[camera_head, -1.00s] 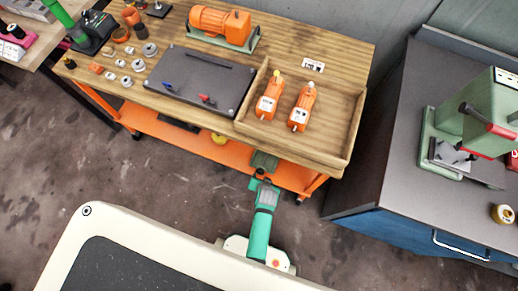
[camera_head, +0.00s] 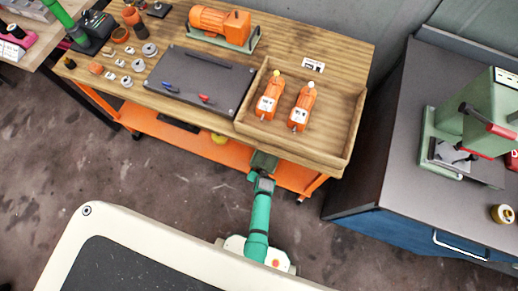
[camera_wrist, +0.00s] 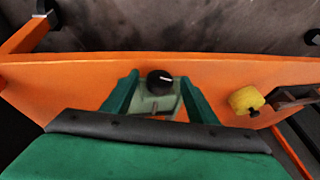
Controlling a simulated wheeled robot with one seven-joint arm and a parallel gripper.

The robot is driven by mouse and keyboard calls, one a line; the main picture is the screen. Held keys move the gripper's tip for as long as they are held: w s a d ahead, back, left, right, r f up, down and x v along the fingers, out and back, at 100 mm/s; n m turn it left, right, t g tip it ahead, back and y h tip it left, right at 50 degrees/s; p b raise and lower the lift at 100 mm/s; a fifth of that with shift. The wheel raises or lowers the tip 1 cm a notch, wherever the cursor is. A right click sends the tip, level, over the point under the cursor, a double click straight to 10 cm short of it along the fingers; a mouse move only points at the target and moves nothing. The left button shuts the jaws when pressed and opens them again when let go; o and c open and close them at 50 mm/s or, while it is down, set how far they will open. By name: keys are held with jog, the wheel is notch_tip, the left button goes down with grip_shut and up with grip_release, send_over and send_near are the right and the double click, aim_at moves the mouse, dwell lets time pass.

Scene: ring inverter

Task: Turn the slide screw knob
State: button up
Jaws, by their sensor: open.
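A round black knob (camera_wrist: 160,82) with a pale mark on its face sits on a small green block (camera_wrist: 153,104) in the wrist view. My gripper (camera_wrist: 159,76) is open, with one green finger on each side of the knob and visible gaps between. I cannot tell how far the knob is from the fingertips in depth. In the head view my green arm reaches up to the workbench's front edge. A dark green shape is at its end, and the knob cannot be made out there.
The orange lower shelf (camera_wrist: 60,88) spans the wrist view, with a yellow object (camera_wrist: 245,98) to the right. Above, the wooden benchtop (camera_head: 335,58) carries a tray (camera_head: 345,130) with two orange tools (camera_head: 269,97). A blue cabinet (camera_head: 400,225) stands at right.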

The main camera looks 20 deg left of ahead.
jog(key=shift+w+a+f, duration=0.1)
jog(key=shift+w+f, duration=0.1)
jog(key=shift+f, duration=0.2)
jog(key=shift+c, duration=0.7)
jog(key=c, duration=0.9)
jog(key=shift+a, duration=0.1)
jog(key=shift+h, duration=0.5)
jog(key=shift+w+a+n+h, duration=0.15)
jog(key=shift+n+h, duration=0.1)
jog(key=shift+h, duration=0.6)
jog(key=shift+s+a+n+h, duration=0.15)
jog(key=shift+n+h, duration=0.1)
jog(key=shift+h, duration=0.6)
jog(key=shift+a+h, duration=0.1)
jog(key=shift+h, duration=0.5)
